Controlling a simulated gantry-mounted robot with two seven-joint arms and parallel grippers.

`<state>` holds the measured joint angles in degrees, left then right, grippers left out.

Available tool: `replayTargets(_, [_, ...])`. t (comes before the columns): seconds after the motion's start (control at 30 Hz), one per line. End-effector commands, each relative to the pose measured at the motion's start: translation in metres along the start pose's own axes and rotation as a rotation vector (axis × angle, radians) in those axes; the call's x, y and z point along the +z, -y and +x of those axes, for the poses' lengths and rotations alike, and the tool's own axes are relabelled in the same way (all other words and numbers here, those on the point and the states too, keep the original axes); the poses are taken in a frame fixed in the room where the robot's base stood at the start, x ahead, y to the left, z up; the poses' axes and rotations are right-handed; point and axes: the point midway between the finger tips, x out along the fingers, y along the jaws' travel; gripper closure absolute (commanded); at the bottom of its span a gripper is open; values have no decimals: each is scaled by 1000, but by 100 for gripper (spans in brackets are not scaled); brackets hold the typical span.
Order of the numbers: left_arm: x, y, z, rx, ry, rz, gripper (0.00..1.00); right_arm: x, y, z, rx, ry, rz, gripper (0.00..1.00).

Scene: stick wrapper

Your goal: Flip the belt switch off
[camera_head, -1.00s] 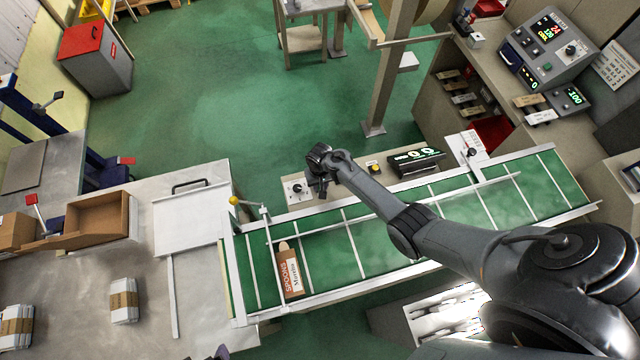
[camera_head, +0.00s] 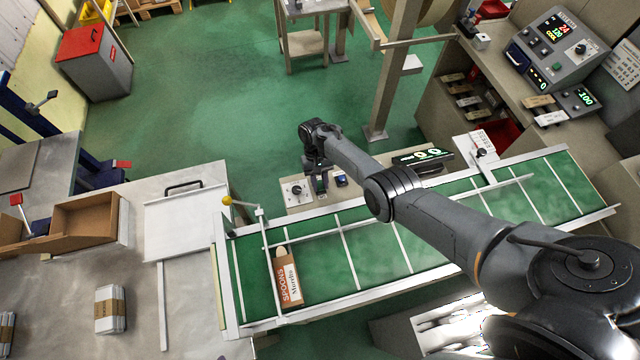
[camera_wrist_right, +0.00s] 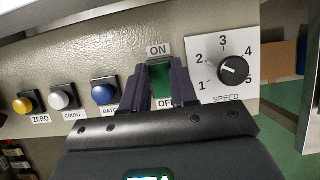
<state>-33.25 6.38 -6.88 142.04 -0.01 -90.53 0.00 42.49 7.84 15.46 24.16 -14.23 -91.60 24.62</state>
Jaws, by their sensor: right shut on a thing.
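The belt switch (camera_wrist_right: 160,80) is a green rocker between an ON label above and an OFF label below in the right wrist view. My right gripper (camera_wrist_right: 162,88) is shut on it, with one dark finger on each side. The fingers hide part of the rocker, so its exact tilt is hard to tell. In the head view my right gripper (camera_head: 318,186) points down at the control panel (camera_head: 298,204) on the far side of the belt, and the switch is hidden there. My left gripper is not in view.
A speed knob (camera_wrist_right: 233,70) sits close right of the switch. Blue (camera_wrist_right: 104,92), white (camera_wrist_right: 63,96) and yellow (camera_wrist_right: 27,102) buttons are to its left. The green conveyor belt (camera_head: 370,250) carries a spoons box (camera_head: 289,282) near its left end.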

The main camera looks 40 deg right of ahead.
Motion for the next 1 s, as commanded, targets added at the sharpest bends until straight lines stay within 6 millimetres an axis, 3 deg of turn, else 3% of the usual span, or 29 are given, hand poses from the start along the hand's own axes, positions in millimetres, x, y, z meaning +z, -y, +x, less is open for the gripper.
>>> replayTargets(0.13, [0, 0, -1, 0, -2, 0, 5, 0, -1, 1, 1, -1, 1, 100])
replayTargets(0.17, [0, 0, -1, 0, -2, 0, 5, 0, -1, 1, 1, -1, 1, 68])
replayTargets(0.3, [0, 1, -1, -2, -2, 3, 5, 0, -1, 1, 1, -1, 1, 47])
replayTargets(0.67, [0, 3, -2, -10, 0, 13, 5, 0, 0, -4, 1, -2, 1, 47])
replayTargets(1.0, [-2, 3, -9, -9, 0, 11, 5, 0, 0, -51, -1, -5, 1, 47])
